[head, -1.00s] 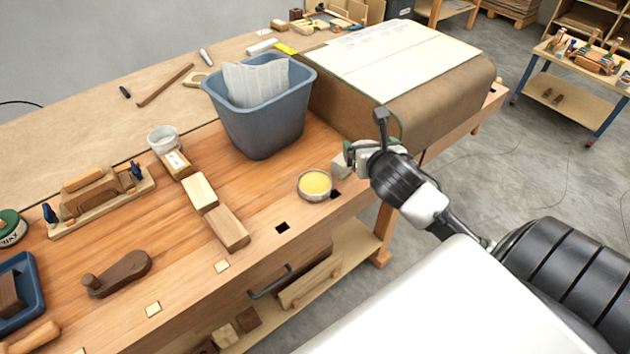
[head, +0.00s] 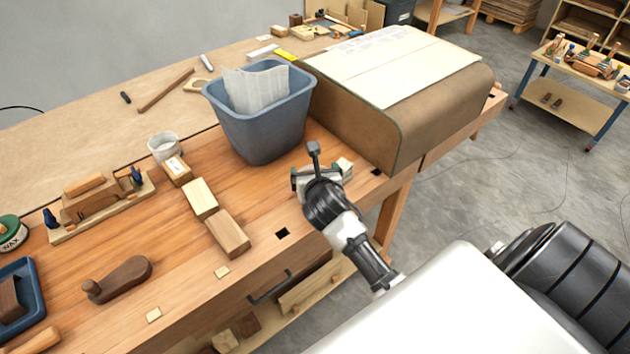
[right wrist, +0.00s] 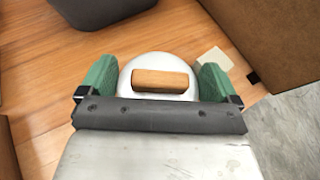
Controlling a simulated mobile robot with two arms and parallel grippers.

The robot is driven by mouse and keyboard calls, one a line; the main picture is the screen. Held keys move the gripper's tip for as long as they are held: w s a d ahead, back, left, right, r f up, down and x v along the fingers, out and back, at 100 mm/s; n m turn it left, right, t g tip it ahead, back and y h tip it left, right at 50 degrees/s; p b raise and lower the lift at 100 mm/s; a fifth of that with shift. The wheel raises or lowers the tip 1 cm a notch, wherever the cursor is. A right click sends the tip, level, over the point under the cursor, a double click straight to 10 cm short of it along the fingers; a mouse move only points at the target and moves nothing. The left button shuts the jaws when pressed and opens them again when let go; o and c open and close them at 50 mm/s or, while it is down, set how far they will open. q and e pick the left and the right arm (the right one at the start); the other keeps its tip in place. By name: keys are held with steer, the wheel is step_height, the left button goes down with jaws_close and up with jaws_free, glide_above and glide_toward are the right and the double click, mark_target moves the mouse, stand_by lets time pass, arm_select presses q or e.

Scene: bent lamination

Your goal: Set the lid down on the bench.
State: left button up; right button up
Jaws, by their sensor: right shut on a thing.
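The lid (right wrist: 160,62) is a pale round disc with a wooden bar handle (right wrist: 160,81), seen in the right wrist view. My right gripper (right wrist: 157,80) is shut on it, with a green finger at either side of its rim. In the head view my right gripper (head: 321,173) is low over the front of the bench (head: 275,195), right of the blue-grey bin. I cannot tell whether the lid hangs above, touches or rests on what is below. The tin with yellow contents, seen earlier, is hidden behind the gripper. My left gripper is not in view.
The blue-grey bin (head: 262,122) with paper stands behind the gripper. A large brown curved form (head: 430,115) is to the right. Wooden blocks (head: 228,233) and a white cup (head: 164,146) lie to the left. A small pale block (right wrist: 215,58) is beside the lid.

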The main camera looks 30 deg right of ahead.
step_height(320, 180, down, 2)
steer(key=shift+f+p, duration=0.1)
steer(key=shift+p, duration=0.45)
steer(key=shift+f, duration=0.45)
steer(key=shift+f, duration=0.1)
steer(key=o, duration=0.6)
steer(key=shift+c, duration=0.2)
steer(key=shift+f+b, duration=0.25)
steer(key=shift+b, duration=0.4)
steer(key=v, duration=1.1)
steer(key=shift+d+r+b, duration=0.15)
steer(key=shift+r+b, duration=0.2)
steer(key=shift+r, duration=0.05)
